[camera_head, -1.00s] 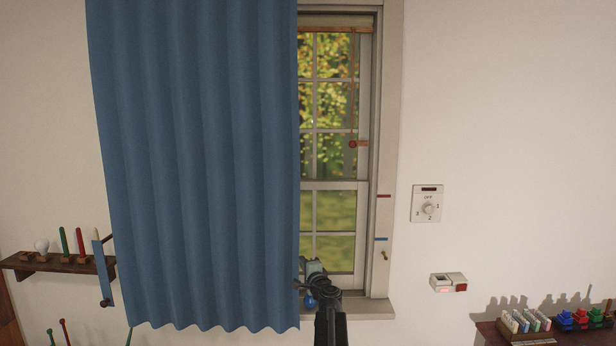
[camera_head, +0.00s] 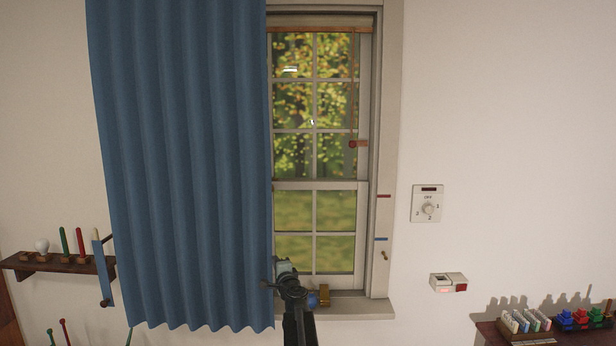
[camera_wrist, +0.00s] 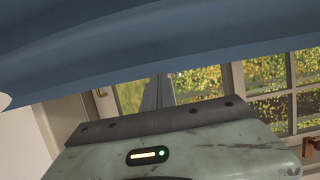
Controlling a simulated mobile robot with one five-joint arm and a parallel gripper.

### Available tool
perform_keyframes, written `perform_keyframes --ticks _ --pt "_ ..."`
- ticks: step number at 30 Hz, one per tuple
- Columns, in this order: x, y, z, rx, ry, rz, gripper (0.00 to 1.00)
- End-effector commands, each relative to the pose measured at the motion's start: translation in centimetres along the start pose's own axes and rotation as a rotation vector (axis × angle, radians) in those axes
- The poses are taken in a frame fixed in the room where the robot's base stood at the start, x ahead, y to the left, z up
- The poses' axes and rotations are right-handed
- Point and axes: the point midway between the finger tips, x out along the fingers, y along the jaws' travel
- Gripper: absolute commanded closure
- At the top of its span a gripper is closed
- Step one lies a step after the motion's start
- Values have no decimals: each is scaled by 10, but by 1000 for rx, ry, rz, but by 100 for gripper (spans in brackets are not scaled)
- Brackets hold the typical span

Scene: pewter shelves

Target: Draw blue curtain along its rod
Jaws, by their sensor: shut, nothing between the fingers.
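The blue curtain (camera_head: 185,170) hangs in folds over the left part of the window (camera_head: 315,160). Its right edge is near the left side of the visible panes, and its top and rod are out of view. My gripper (camera_head: 272,284) is at the curtain's lower right edge, shut with nothing held. In the wrist view the curtain (camera_wrist: 150,40) spans the top of the picture. My gripper's shut fingers (camera_wrist: 157,92) reach up to its lower edge there; whether they touch it I cannot tell.
A sill (camera_head: 365,310) runs under the window, with a brass-coloured thing (camera_head: 324,295) on it. A red pull (camera_head: 352,144) hangs before the panes. A dial (camera_head: 428,207) and a switch box (camera_head: 448,283) are on the right wall. Shelves with small items stand left and lower right.

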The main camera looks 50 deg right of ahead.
Motion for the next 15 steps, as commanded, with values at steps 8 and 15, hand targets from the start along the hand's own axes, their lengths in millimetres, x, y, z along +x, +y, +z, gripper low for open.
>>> perform_keyframes --ticks 8,15 --pt "16 0 44 0 -4 0 100" --pt "29 0 80 0 -4 0 100"
